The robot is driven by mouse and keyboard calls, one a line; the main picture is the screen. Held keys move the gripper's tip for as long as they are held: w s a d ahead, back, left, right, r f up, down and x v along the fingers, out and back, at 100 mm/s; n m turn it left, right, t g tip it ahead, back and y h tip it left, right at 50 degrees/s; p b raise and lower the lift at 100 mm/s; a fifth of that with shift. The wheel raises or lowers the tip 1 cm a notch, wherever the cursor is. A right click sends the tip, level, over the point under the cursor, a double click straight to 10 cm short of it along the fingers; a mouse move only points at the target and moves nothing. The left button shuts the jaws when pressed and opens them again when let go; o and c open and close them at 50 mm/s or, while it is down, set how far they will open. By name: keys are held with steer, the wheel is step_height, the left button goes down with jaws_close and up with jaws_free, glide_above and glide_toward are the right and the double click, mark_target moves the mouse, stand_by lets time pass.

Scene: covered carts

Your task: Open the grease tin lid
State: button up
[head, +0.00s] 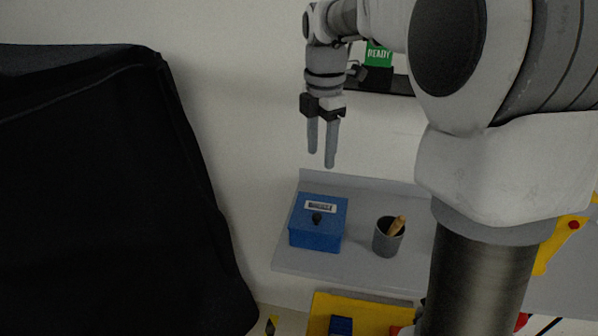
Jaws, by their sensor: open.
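A blue box-shaped tin (316,235) stands on a grey shelf. Its blue lid (335,211) appears closed and carries a dark knob (317,218) and a white label (320,206). I take this as the grease tin; the label is too small to read. My gripper (321,160) points down above the shelf, over the tin's back part in the picture and apart from it. Its two grey fingers are spread, with nothing between them.
A grey cup (388,240) with a tan-handled item (398,225) stands right of the tin on the grey shelf (352,272). A black covered cart (110,190) fills the left. A yellow surface (365,310) lies below. A green READY sign (379,54) is behind my arm.

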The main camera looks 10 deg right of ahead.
mark_target(317, 215)
step_height(317, 215, down, 18)
steer(key=shift+w+r+b, duration=0.15)
steer(key=shift+r+b, duration=0.05)
steer(key=shift+b, duration=0.55)
jaws_close()
steer(key=shift+r, duration=0.1)
stand_by(1.1)
